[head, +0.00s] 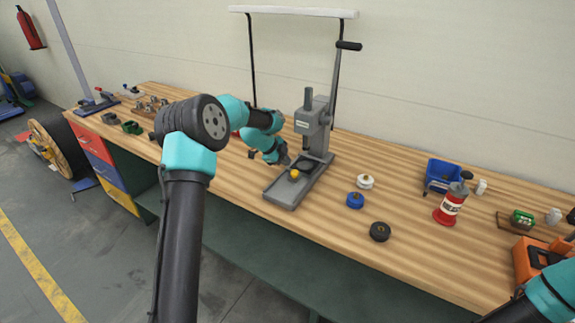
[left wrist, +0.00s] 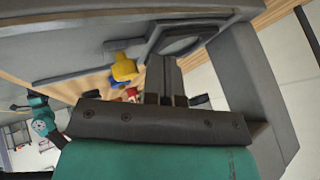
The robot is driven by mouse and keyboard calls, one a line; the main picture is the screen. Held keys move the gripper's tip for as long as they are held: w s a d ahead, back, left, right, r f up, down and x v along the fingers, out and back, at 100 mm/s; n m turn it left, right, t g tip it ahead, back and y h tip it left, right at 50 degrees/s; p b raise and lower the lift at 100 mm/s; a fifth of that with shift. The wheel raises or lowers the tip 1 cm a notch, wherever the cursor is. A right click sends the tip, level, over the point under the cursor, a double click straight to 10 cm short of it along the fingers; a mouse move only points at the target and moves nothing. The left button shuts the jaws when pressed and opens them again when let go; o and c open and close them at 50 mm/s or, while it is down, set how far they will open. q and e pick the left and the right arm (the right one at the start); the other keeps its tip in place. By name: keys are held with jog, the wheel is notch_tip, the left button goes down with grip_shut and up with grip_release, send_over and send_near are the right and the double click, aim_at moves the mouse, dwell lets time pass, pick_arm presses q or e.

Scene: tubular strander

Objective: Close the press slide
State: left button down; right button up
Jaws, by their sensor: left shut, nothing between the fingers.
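The grey press (head: 312,125) stands on the wooden bench, with its base reaching toward the front edge. A yellow knob (head: 294,174) sits on the slide area of the base, in front of a dark round seat (head: 305,163). In the left wrist view the yellow knob (left wrist: 124,68) is left of the fingers and the round seat (left wrist: 183,38) is above them. My left gripper (head: 286,161) is shut and empty, low beside the press base, close to the knob. It also shows in the left wrist view (left wrist: 164,75). Whether it touches the slide I cannot tell. My right gripper is out of view.
White (head: 365,181), blue (head: 355,200) and black (head: 380,231) round parts lie right of the press. The press lever (head: 338,80) rises behind. The bench front between base and black part is clear.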

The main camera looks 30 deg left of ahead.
pick_arm(q)
jog(key=v, duration=0.7)
jog(key=shift+s, duration=0.1)
